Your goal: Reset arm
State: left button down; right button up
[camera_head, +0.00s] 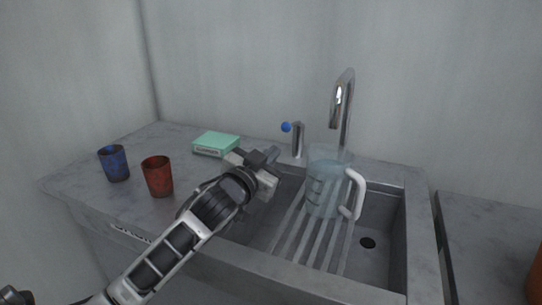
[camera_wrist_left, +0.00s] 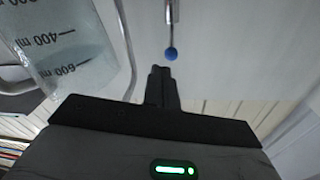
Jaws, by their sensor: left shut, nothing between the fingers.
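My left gripper (camera_head: 268,160) is over the left part of the sink's back edge, with its arm reaching in from the lower left. Its fingers (camera_wrist_left: 162,80) are closed together with nothing between them. A clear measuring pitcher (camera_head: 322,182) with a white handle stands on the slatted rack in the sink, to the right of the gripper and apart from it. In the left wrist view the pitcher (camera_wrist_left: 62,45) shows at the upper left with its ml marks. My right gripper is not in view.
The sink (camera_head: 385,215) has a chrome faucet (camera_head: 343,110) and a small lever with a blue knob (camera_head: 286,127) behind it. A blue cup (camera_head: 114,163), a red cup (camera_head: 157,176) and a green box (camera_head: 215,144) stand on the left counter. An orange-red object (camera_head: 536,282) is cut off at the right edge.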

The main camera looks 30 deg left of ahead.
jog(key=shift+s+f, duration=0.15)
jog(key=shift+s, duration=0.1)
